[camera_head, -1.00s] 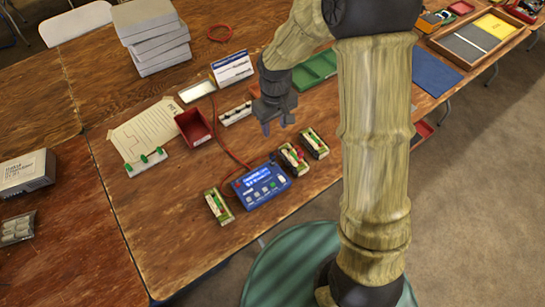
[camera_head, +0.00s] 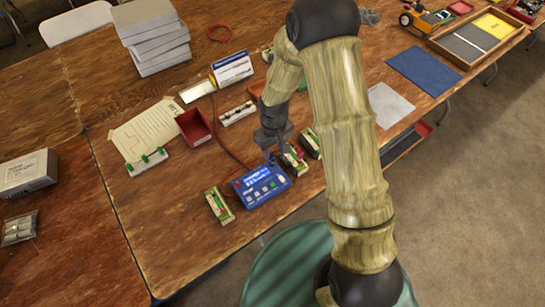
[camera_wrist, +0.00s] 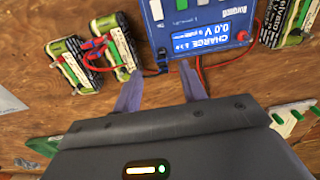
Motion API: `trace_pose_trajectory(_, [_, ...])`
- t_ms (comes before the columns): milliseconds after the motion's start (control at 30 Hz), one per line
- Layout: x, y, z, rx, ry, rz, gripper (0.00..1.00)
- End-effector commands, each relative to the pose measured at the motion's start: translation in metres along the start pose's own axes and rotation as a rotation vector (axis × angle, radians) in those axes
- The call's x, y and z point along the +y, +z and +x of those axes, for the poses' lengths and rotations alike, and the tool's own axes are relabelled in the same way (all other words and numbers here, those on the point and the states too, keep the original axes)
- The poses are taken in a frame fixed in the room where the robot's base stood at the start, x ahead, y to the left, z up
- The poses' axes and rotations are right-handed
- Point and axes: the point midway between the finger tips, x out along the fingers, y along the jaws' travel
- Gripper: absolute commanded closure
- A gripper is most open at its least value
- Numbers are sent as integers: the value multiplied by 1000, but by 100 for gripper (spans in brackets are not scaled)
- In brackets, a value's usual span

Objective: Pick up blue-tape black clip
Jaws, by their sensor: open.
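My gripper (camera_head: 273,150) is open just behind the blue charger (camera_head: 261,187). In the wrist view its two fingers (camera_wrist: 160,75) point down at the table, near the charger's edge (camera_wrist: 200,25). A small dark piece with a dark lead (camera_wrist: 161,58) lies between the fingertips, against the charger's corner. It may be the black clip; I cannot make out blue tape on it. The battery pack with red leads (camera_wrist: 116,50) is beside the left finger.
A second battery pack (camera_wrist: 74,66) is farther left in the wrist view; another (camera_head: 218,206) is left of the charger in the head view. A red bin (camera_head: 193,127), a red cable (camera_head: 226,148) and a white strip (camera_head: 237,114) lie nearby.

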Motion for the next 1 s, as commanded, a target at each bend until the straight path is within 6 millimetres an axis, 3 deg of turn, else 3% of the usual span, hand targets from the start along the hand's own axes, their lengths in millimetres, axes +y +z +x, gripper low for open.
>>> trace_pose_trajectory(167, [0,1,7,-3,0,4,58])
trace_pose_trajectory(500, [-3,-1,47,-2,0,6,58])
trace_pose_trajectory(1000, [-4,-1,52,0,0,4,58])
